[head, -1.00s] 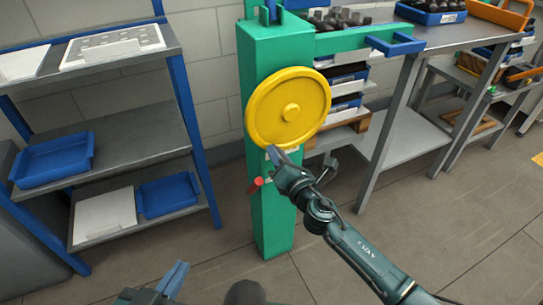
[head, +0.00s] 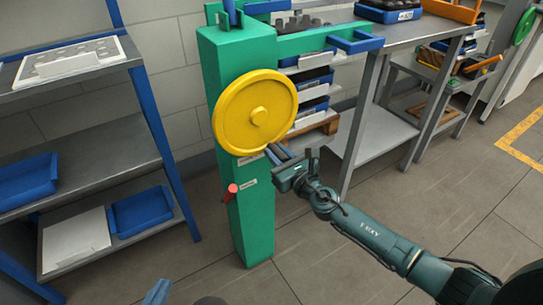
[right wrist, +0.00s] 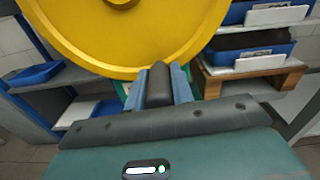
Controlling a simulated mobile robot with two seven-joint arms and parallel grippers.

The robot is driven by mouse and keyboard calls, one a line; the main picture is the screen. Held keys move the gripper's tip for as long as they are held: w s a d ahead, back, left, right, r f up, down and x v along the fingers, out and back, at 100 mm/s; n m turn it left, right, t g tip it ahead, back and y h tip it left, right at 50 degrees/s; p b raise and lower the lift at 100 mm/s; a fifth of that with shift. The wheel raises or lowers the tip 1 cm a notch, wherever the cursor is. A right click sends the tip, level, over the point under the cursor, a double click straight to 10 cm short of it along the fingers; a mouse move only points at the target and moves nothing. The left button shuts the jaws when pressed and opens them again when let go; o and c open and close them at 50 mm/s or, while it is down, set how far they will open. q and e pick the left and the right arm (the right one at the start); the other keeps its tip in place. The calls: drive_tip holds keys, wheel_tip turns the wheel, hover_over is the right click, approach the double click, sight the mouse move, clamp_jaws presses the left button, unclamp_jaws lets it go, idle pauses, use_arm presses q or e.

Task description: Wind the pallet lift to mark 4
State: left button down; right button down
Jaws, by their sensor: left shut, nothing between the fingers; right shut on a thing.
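The yellow handwheel (head: 243,108) is on the front of the green lift column (head: 254,225). My right gripper (head: 276,154) is at the wheel's lower right edge. In the right wrist view, its fingers (right wrist: 158,88) are shut on a dark grip (right wrist: 159,84), just below the yellow rim (right wrist: 100,62). How the grip joins the wheel is hidden. A red-tipped lever (head: 232,188) sticks out of the column below the wheel, beside a small label. No numbered marks are readable. My left gripper (head: 157,292) is shut and empty at the bottom edge, only partly in view.
A grey shelf rack (head: 95,165) with blue trays (head: 142,211) stands left. Behind the column, stacked blue trays (head: 312,88) stand on a wooden pallet (head: 318,132). A green bar with a blue end (head: 355,42) reaches right. A metal table (head: 425,40) stands beyond; floor in front is clear.

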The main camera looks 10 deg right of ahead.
drive_tip(key=shift+w+d+r+n, duration=0.2)
drive_tip(key=shift+d+n, duration=0.2)
drive_tip(key=shift+d, duration=0.05)
drive_tip(key=c, duration=1.2)
unclamp_jaws()
drive_tip(key=shift+s, duration=0.1)
drive_tip(key=v, duration=1.3)
